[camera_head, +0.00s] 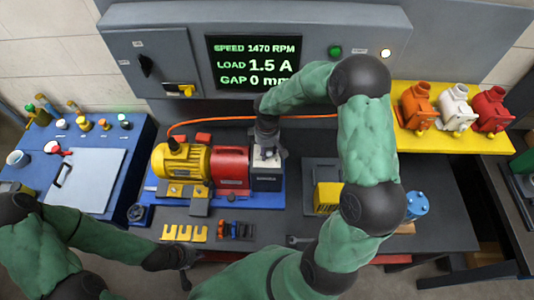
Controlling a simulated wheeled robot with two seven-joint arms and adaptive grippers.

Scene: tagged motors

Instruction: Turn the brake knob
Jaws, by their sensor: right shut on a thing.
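The brake unit (268,178) is a dark block with a pale top, at the right end of the blue base, beside a red housing (231,170) and a yellow motor (182,161). My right gripper (267,150) points down at the top of the brake unit and is shut on the brake knob there. The knob itself is mostly hidden by the fingers. My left gripper (186,262) is low at the front edge of the bench, away from the motor set. Its fingers are too small and dark to tell whether they are open.
A display (255,63) reads speed 1470 RPM, load 1.5 A, gap 0 mm. Yellow shims (184,233) and small dark parts (236,230) lie in front of the base. A yellow shelf (440,140) with spare motors is at right; a blue panel (125,150) is at left.

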